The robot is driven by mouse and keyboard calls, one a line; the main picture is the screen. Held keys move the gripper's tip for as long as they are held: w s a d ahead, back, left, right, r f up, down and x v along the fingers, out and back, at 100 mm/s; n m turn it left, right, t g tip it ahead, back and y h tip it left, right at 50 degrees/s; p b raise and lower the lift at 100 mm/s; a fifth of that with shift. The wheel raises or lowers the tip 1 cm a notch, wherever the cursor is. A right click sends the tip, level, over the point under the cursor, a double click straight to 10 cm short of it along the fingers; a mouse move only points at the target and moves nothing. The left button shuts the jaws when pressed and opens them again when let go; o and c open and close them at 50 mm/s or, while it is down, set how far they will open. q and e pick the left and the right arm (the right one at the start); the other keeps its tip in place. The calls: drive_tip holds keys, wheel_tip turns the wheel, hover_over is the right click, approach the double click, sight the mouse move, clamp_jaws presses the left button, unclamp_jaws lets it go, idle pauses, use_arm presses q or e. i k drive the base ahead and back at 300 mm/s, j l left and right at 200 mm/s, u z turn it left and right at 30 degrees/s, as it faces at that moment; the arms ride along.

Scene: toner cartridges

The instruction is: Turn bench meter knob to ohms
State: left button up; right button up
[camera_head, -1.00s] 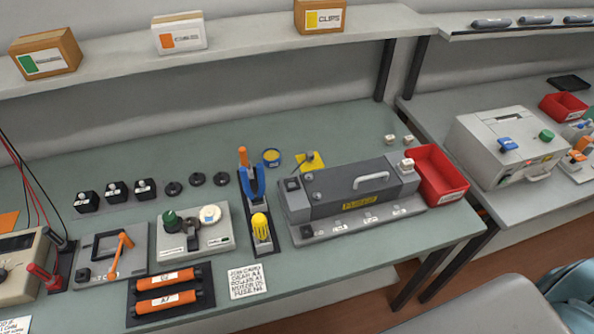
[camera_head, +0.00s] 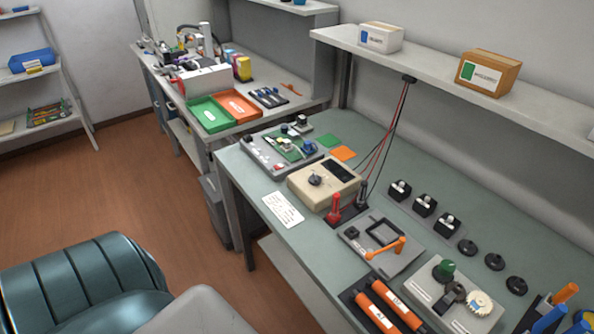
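The bench meter (camera_head: 325,183) is a beige box on the green-topped bench, near its left end. Its dark round knob (camera_head: 316,180) sits on the top face, left of a dark display (camera_head: 342,171). The knob's markings are too small to read. Red and black probes (camera_head: 333,208) stand in a dark holder at the meter's front right, and red and black leads rise behind it to the shelf. Neither of my grippers is in view.
A printed card (camera_head: 284,209) lies in front of the meter. A circuit-board fixture (camera_head: 282,150) stands to its left, and a grey plate with an orange lever (camera_head: 386,248) to its right. A teal padded seat (camera_head: 85,285) is at lower left.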

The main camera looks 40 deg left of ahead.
sight(314, 180)
drive_tip(key=u, duration=0.35)
drive_tip(key=i+j+u, duration=0.1)
drive_tip(key=u, duration=0.6)
drive_tip(key=i+j, duration=0.05)
